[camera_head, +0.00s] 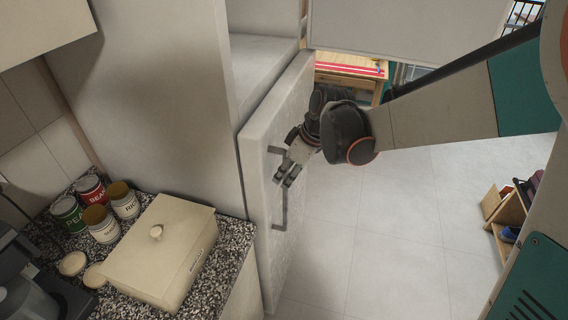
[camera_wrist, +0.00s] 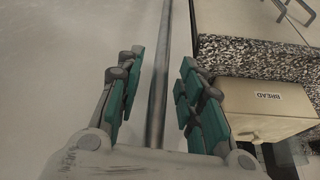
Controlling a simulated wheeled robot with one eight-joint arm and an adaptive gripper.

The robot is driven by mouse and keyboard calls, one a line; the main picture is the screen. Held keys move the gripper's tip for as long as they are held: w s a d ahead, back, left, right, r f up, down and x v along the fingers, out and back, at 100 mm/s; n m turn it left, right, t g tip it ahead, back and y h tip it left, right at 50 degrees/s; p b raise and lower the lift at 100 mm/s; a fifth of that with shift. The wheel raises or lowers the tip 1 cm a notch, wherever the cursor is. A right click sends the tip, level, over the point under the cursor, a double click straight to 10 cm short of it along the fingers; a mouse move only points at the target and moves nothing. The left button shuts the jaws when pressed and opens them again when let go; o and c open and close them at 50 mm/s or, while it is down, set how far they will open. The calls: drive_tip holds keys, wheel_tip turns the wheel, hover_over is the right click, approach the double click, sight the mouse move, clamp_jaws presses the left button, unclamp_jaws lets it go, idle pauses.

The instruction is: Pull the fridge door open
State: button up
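The fridge door (camera_head: 262,165) is a pale upright panel in the middle of the head view, beyond the counter. A dark bar handle (camera_head: 280,215) with bent ends runs upright along its face. My gripper (camera_head: 283,178) is at the upper part of this handle. In the wrist view, my gripper (camera_wrist: 160,78) has its teal-padded fingers spread, one set on each side of the grey handle bar (camera_wrist: 164,40). Gaps show between the pads and the bar. Whether the door is fully closed or ajar is unclear.
A speckled counter (camera_head: 232,250) at the left holds a cream bread box (camera_head: 160,255), several cans (camera_head: 92,190) and a dark appliance (camera_head: 30,280). The tiled floor (camera_head: 390,230) right of the door is clear. A small wooden rack (camera_head: 505,215) stands at the far right.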

drive_tip(key=shift+x, duration=1)
clamp_jaws()
drive_tip(key=shift+d, duration=0.15)
